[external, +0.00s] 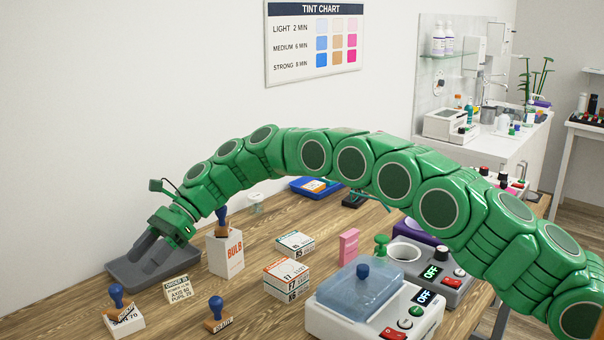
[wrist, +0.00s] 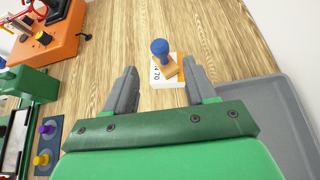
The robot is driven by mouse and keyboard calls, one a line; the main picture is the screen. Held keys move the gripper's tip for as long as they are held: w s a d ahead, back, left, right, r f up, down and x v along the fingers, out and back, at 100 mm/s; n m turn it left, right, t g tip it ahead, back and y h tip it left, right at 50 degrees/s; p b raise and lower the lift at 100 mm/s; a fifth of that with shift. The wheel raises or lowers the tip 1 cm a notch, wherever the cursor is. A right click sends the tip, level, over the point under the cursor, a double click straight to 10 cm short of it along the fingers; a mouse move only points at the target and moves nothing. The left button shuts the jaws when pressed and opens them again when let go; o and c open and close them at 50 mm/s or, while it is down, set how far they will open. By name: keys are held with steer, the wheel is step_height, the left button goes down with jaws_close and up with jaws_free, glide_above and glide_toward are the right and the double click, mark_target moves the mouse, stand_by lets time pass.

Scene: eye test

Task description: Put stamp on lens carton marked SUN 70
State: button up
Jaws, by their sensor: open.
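A stamp with a blue knob (external: 117,293) and wooden base rests on a small white carton (external: 127,326) at the front left, whose side text ends in 70. In the wrist view the stamp (wrist: 161,48) sits on top of the carton (wrist: 160,82), its base turned at an angle and touching the top. My gripper (external: 147,243) is open and empty, above the grey tray and behind the carton. In the wrist view its two fingers (wrist: 160,72) stand apart, with the stamp and carton seen between and beyond them. The word SUN is too small to read surely.
A grey tray (external: 122,272) lies under my gripper. Another blue-knobbed stamp (external: 216,308) stands on the table, and one (external: 222,215) on the BULB carton (external: 225,256). A cream carton (external: 182,289) and stacked cartons (external: 287,279) are nearby. A tinting machine (external: 345,325) stands right.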

steer(key=shift+w+d+r, duration=0.15)
steer(key=shift+w+d, duration=0.05)
steer(key=shift+d, duration=0.1)
steer(key=w+d+r+n+t, duration=0.1)
steer(key=w+d+r, duration=0.25)
steer(key=d, duration=0.45)
steer(key=w+d+r+n+t, duration=0.1)
steer(key=w+d+r, duration=0.25)
steer(key=d, duration=0.35)
steer(key=s+d+r+n+t+h, duration=0.1)
steer(key=d+r+n, duration=0.1)
steer(key=d, duration=1)
steer(key=d+r+n+t+h, duration=0.1)
steer(key=d+r+t+h, duration=0.15)
steer(key=d, duration=0.95)
steer(key=s+d+n+h, duration=0.1)
steer(key=s+d, duration=0.3)
steer(key=d, duration=0.7)
steer(key=s+d+n+h, duration=0.15)
steer(key=s+d, duration=0.35)
steer(key=d, duration=0.6)
steer(key=s+d+f+n+h, duration=0.1)
steer(key=s+d+f, duration=0.1)
steer(key=s+d, duration=0.5)
steer(key=s+d+f+n+t+h, duration=0.1)
steer(key=s+d, duration=0.6)
steer(key=d, duration=0.3)
steer(key=shift+s+f, duration=0.15)
steer(key=shift+f, duration=0.25)
